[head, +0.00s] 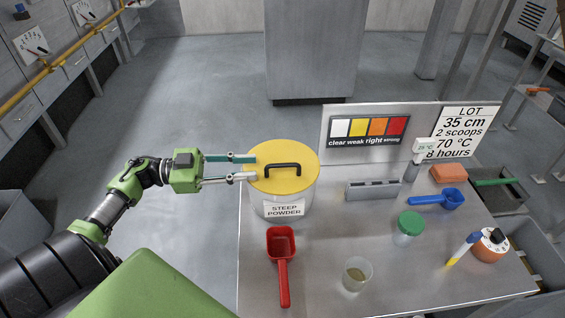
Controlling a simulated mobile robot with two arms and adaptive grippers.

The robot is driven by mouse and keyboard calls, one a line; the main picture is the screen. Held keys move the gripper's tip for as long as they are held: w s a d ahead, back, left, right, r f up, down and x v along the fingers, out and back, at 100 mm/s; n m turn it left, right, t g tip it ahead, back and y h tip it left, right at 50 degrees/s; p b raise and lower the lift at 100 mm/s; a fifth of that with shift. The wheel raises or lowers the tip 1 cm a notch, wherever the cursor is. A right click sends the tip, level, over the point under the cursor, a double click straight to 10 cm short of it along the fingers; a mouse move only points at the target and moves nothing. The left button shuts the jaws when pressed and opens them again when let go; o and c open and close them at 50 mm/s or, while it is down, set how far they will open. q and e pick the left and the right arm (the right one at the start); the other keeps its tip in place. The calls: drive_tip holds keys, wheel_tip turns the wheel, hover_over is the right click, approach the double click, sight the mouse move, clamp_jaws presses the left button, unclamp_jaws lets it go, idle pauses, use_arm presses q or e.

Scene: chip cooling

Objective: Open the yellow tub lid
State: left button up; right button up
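The tub (284,199) labelled "STEEP POWDER" stands at the back left of the metal table. Its yellow lid (296,155) sits flat on top and covers the opening. A black bar handle (282,166) rises from the lid's middle. My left gripper (251,168) comes in from the left with its two fingers apart and nothing between them. Its fingertips are at the lid's left edge, short of the handle. I cannot tell whether they touch the lid. My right gripper is not in view.
A red scoop (282,262) lies in front of the tub. A colour-chart panel (352,116) rises behind.

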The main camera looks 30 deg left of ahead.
sight(283, 165)
use_arm(q)
drive_tip(key=p+x, duration=0.1)
drive_tip(key=x, duration=0.7)
drive_tip(key=shift+r, duration=0.15)
drive_tip(key=shift+w+d+p, duration=0.35)
drive_tip(key=shift+w+d, duration=0.05)
drive_tip(key=shift+d, duration=0.15)
clamp_jaws()
